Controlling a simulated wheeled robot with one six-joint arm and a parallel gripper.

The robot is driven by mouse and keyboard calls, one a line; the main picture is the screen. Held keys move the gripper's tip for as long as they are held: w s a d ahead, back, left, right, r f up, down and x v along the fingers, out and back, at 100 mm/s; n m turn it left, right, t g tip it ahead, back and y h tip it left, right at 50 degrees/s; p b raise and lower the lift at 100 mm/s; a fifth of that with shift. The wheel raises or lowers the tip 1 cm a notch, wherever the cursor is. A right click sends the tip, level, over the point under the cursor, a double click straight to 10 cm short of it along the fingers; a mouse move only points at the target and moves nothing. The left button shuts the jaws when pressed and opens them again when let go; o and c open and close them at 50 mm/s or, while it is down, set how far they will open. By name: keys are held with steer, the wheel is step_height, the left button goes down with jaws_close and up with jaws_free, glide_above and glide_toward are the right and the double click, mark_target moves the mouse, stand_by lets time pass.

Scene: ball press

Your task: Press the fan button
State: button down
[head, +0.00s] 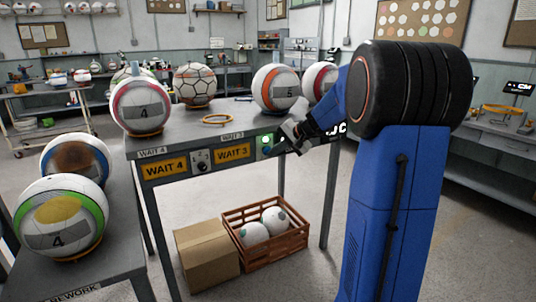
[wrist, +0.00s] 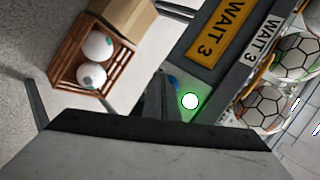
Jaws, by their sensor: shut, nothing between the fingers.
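A round, pale button with a green glow (head: 266,141) sits on the front face of the table, right of the yellow WAIT 3 sign. It also shows lit in the wrist view (wrist: 190,101). No fan label is readable on it. My gripper (head: 273,150) is shut and empty, with its tips close to the table front beside the button. In the wrist view the dark fingertips (wrist: 162,92) lie just left of the glowing button and partly cover a small blue part (wrist: 173,82). I cannot tell whether the tips touch anything.
The grey table (head: 190,142) carries several balls and a yellow ring (head: 217,119). A knob (head: 201,160) sits between the WAIT 4 (head: 165,168) and WAIT 3 (head: 232,152) signs. A cardboard box (head: 207,254) and a crate with two balls (head: 290,250) stand below.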

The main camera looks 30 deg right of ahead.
steer(key=shift+s, duration=0.4)
steer(key=s, duration=0.5)
steer(key=shift+s+d, duration=0.1)
steer(key=shift+s, duration=0.25)
stand_by(0.5)
steer(key=s+a+n+g, duration=0.3)
steer(key=s+a+n, duration=0.2)
steer(key=s+a, duration=1.1)
steer(key=s+a+f+n+h, duration=0.1)
steer(key=s+f+n+h, duration=0.1)
steer(key=s, duration=0.8)
steer(key=s+a+f+n+g+h, duration=0.1)
steer(key=s+f, duration=0.4)
steer(key=s, duration=0.5)
steer(key=a+n+h, duration=0.1)
steer(key=n, duration=0.1)
steer(key=shift+s+n, duration=0.3)
steer(key=shift+s, duration=0.05)
